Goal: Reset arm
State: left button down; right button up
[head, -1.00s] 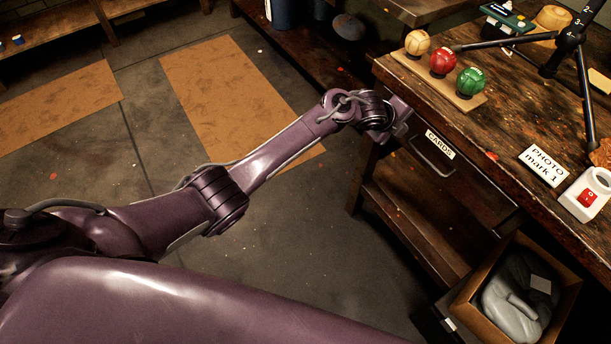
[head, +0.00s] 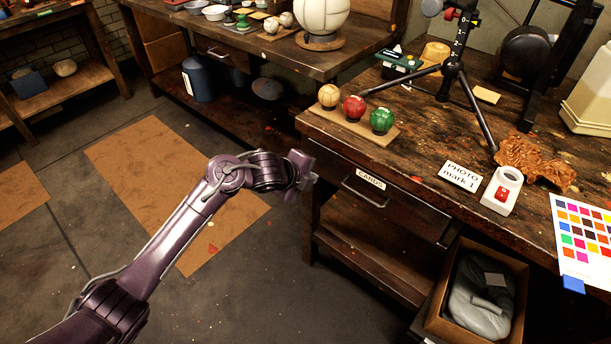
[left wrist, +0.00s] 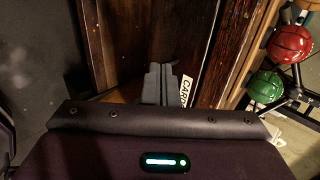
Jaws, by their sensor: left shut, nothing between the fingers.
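My left gripper (head: 308,172) is shut and empty. In the head view it is beside the left front corner of the workbench (head: 420,185), left of the drawer with the CARDS label (head: 371,180). In the left wrist view the closed fingers (left wrist: 159,82) point at the dark wood of the bench, with the CARDS label (left wrist: 186,91) just to their right. I cannot tell whether the fingers touch the wood. My right gripper is not in view.
On the bench, a tan ball (head: 329,95), a red ball (head: 354,108) and a green ball (head: 381,121) sit in a row on a wooden board. A black tripod (head: 453,70) stands behind them.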

pick_arm(q)
jog(key=s+a+f+n+g+y, duration=0.1)
jog(key=s+a+f+n, duration=0.3)
jog(key=f, duration=0.6)
jog(key=s+a+f+n+g+p, duration=0.1)
jog(key=s+a+f+n, duration=0.2)
jog(key=s+f+n, duration=0.5)
jog(key=s+a+f+n+g+y, duration=0.1)
jog(key=s+a+f+n, duration=0.2)
jog(key=f, duration=1)
jog(key=s+a+f+n+g+y, duration=0.1)
jog(key=s+f, duration=0.4)
jog(key=s, duration=0.7)
jog(key=s+a+f+n+g+y, duration=0.1)
jog(key=s+a+f+n, duration=0.3)
jog(key=s, duration=0.9)
jog(key=s+a+f+n+g+y+p, duration=0.1)
jog(key=s+a+f, duration=0.3)
jog(key=s, duration=0.9)
notch_tip(320, 180, down, 4)
jog(key=shift+a+r+n+g+y, duration=0.2)
jog(key=shift+a+n+g+y, duration=0.1)
jog(key=shift+n, duration=0.6)
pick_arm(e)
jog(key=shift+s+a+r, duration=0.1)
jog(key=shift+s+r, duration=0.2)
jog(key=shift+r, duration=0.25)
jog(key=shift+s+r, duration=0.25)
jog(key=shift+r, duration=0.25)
